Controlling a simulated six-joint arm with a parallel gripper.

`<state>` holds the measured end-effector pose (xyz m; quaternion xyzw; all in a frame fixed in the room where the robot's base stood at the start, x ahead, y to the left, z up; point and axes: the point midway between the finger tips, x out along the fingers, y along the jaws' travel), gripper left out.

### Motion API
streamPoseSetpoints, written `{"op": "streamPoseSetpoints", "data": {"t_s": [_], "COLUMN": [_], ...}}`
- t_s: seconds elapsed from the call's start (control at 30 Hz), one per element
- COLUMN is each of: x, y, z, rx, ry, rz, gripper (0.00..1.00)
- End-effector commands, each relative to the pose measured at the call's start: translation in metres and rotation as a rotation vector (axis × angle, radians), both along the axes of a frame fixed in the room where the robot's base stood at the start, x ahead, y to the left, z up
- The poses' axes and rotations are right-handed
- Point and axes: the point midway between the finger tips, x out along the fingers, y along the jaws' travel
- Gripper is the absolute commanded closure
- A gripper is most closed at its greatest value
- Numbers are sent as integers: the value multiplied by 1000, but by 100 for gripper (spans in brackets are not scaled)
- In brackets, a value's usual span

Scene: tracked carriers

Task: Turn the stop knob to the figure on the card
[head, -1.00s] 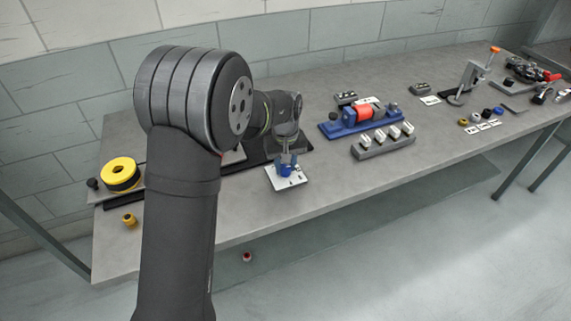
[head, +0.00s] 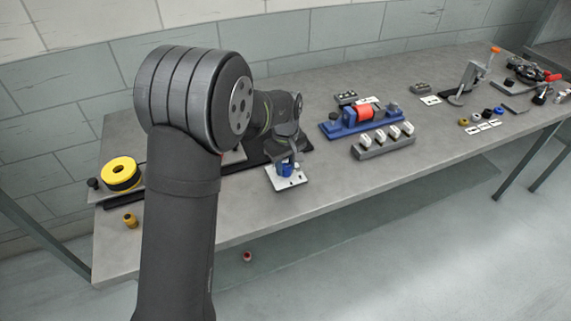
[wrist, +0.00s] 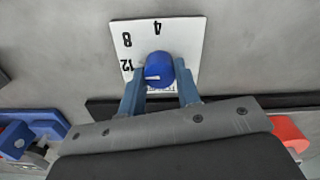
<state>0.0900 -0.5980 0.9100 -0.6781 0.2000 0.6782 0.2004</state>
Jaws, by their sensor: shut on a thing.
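The stop knob (wrist: 158,68) is blue and round with a white pointer mark. It stands on a white dial plate (wrist: 185,35) with black figures 4, 8 and 12, upside down in the wrist view. The mark points left, just below the 12. My gripper (wrist: 160,82) is shut on the knob, one finger on each side. In the head view the plate (head: 296,182) lies near the table's front edge, with my gripper (head: 286,170) over it. Lettering on the plate below the knob is partly hidden. I cannot tell which card carries the figure.
A blue fixture with a red cylinder (head: 366,115) and a grey block with white pieces (head: 384,143) stand to the right. White cards (head: 430,100) lie farther right. A yellow ring (head: 121,173) is at the left. Bare table surrounds the plate's right side.

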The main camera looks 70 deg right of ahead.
Motion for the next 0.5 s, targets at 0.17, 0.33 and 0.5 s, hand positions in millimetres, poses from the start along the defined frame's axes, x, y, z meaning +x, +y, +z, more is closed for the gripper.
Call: {"op": "streamPoseSetpoints", "data": {"t_s": [0.17,0.33,0.5], "x": [0,0,0], "y": [-1,0,0], "z": [1,1,1], "rx": [-3,-2,-1], "ry": [1,0,0], "rz": [1,0,0], "gripper": [60,48,48]}}
